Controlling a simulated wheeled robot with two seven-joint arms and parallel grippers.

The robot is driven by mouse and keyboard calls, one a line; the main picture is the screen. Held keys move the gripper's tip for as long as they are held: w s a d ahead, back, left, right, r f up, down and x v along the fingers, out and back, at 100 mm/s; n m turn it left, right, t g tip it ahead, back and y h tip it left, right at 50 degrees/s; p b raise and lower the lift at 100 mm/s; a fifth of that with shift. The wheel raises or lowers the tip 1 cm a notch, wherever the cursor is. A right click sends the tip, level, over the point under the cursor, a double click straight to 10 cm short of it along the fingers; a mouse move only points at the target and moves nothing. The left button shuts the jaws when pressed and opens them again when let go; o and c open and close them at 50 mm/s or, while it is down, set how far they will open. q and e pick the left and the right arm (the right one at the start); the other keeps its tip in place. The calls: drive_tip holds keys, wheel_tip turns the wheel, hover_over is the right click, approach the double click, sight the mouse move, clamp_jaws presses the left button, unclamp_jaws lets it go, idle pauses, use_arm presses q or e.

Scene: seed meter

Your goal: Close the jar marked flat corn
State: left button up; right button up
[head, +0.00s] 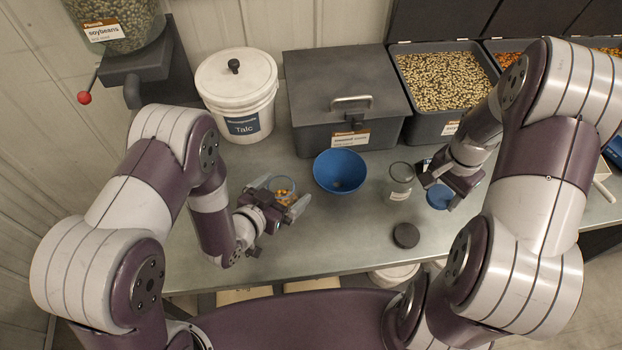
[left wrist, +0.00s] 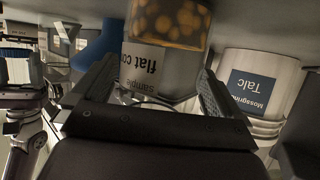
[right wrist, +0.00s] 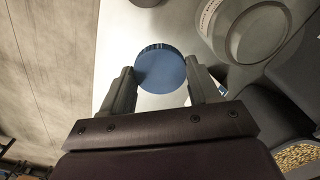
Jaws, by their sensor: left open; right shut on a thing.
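The jar marked flat corn (head: 281,186) is clear, holds orange-yellow kernels and stands on the bench without a lid. Its label shows upside down in the left wrist view (left wrist: 150,70). My left gripper (head: 283,199) is open, with its fingers on either side of this jar; I cannot tell whether they touch it. My right gripper (head: 441,192) is shut on a round blue lid (head: 438,197), at the right of the bench. The lid sits between the fingertips in the right wrist view (right wrist: 160,69); its height above the bench is hard to tell.
A blue bowl (head: 340,171) and an empty clear jar (head: 398,183) stand between my grippers. A dark round lid (head: 406,235) lies near the front edge. Behind are a white Talc bucket (head: 237,95), a grey lidded bin (head: 346,90) and an open seed bin (head: 446,82).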

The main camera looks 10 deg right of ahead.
use_arm(q)
drive_tip(key=shift+w+d+f, duration=0.1)
drive_tip(key=shift+w+d, duration=0.05)
use_arm(e)
drive_tip(key=shift+w+d+f, duration=0.1)
drive_tip(key=shift+w+d, duration=0.1)
drive_tip(key=shift+w, duration=0.05)
use_arm(q)
drive_tip(key=shift+s+a+r, duration=0.25)
drive_tip(key=shift+s+a, duration=0.05)
drive_tip(key=shift+s, duration=0.15)
use_arm(e)
drive_tip(key=shift+s+a+r, duration=0.3)
drive_tip(key=shift+s+r, duration=0.05)
drive_tip(key=shift+s, duration=0.1)
use_arm(q)
drive_tip(key=shift+w+d+f, duration=0.1)
drive_tip(key=shift+w+d, duration=0.05)
drive_tip(key=shift+w, duration=0.1)
drive_tip(key=c, duration=0.9)
use_arm(e)
drive_tip(key=shift+w+d+f, duration=0.15)
drive_tip(key=shift+w, duration=0.1)
use_arm(q)
drive_tip(key=shift+c, duration=0.6)
drive_tip(key=shift+s, duration=0.1)
use_arm(e)
drive_tip(key=shift+s, duration=0.15)
